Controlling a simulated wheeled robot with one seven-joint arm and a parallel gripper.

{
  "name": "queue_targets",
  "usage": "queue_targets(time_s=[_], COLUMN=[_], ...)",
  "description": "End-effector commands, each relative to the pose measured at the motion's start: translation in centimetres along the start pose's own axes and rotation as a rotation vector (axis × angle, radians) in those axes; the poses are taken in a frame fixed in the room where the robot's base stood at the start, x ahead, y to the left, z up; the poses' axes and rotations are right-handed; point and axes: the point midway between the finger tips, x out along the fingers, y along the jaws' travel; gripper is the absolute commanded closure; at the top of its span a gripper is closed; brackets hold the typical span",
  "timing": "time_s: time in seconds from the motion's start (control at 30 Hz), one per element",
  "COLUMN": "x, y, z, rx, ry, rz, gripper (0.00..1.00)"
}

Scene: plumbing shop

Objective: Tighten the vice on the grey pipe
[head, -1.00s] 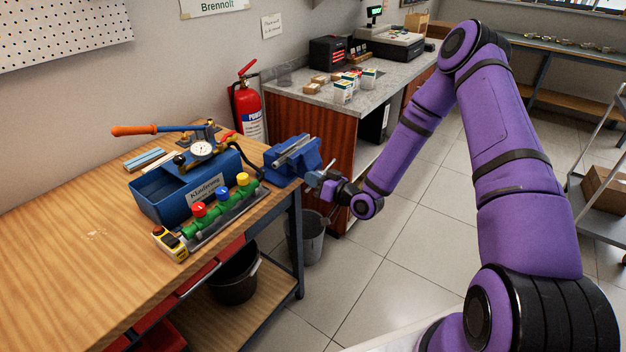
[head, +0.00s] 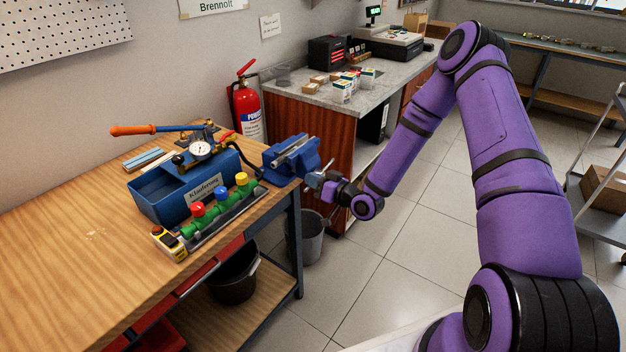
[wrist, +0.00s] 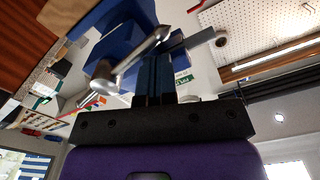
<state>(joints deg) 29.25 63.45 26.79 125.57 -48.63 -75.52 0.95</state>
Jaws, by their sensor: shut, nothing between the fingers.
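The blue vice (head: 288,163) is fixed at the right end of the wooden workbench. The grey pipe (head: 293,150) lies across the top of the vice, in its jaws. My gripper (head: 328,189) is at the vice's front, beside the screw end and the metal handle bar. In the wrist view the fingers (wrist: 154,80) are shut with nothing between them. The metal handle (wrist: 135,62) slants just in front of the fingertips, with the blue vice body (wrist: 120,35) behind it. I cannot tell whether the fingers touch the handle.
A red fire extinguisher (head: 246,110) is behind. A grey bucket (head: 310,240) stands on the floor below. The floor to the right is open.

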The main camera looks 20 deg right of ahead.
Motion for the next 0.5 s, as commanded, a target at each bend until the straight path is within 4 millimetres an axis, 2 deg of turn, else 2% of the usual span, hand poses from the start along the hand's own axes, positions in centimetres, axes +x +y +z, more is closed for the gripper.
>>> queue_targets(time_s=[0.2, 0.5], x=[-0.01, 0.0], y=[0.12, 0.15], z=[1.15, 1.2], rx=[0.002, 0.0], ry=[-0.001, 0.0], rz=[0.0, 0.0], gripper=[1.0, 1.0])
